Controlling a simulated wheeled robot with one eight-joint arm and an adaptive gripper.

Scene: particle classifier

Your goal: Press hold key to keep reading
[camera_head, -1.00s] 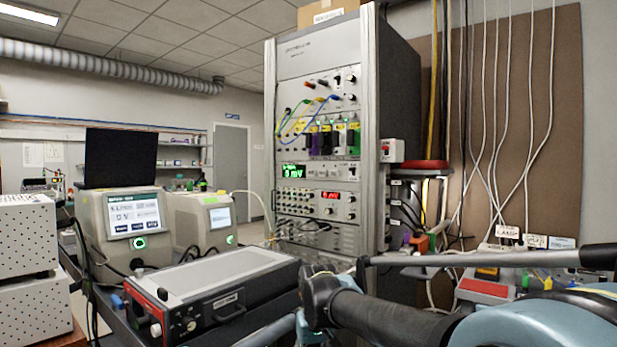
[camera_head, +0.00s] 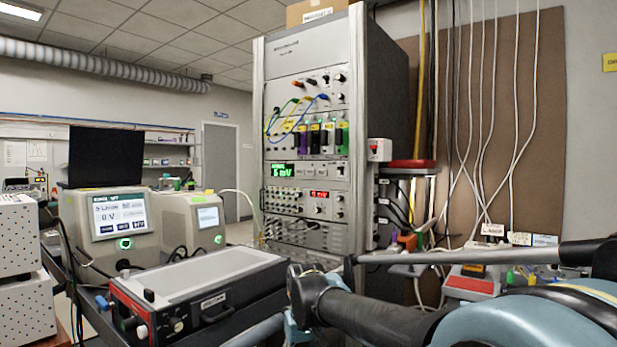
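The instrument with a lit screen (camera_head: 119,215) stands at the left. Its screen shows a header bar, readings including what looks like "0 V", and a row of small dark keys (camera_head: 122,228) along the bottom. The key labels are too small to read, so I cannot tell which is the hold key. A green-lit round button (camera_head: 124,243) sits below the screen. Parts of my arm cross the lower right foreground. My gripper's fingertips do not show.
A second instrument with a small screen (camera_head: 193,221) stands beside it. A black case with a light top (camera_head: 227,296) lies in front. A tall electronics rack (camera_head: 310,60) with a green mV display (camera_head: 282,170) fills the middle. Cables hang at the right.

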